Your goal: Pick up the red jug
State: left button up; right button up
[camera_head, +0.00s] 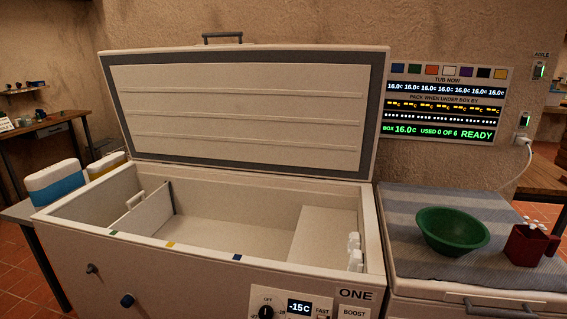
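A dark red square-sided vessel (526,247) stands at the right, on the striped grey cloth over the right-hand unit. It is the only red vessel in view, and I cannot tell for sure that it is the jug. Several white, rounded pieces stick up at its top, and a dark red part shows at its right side. Neither of my grippers is in view.
A green bowl (453,230) stands left of the red vessel on the cloth (404,212). An open chest freezer (205,262) with raised lid (238,112) fills the middle. White-and-blue (56,184) and white-and-yellow (105,166) containers stand left. A display panel (446,104) hangs behind.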

aim_at(524, 246)
jog(key=z, duration=1.75)
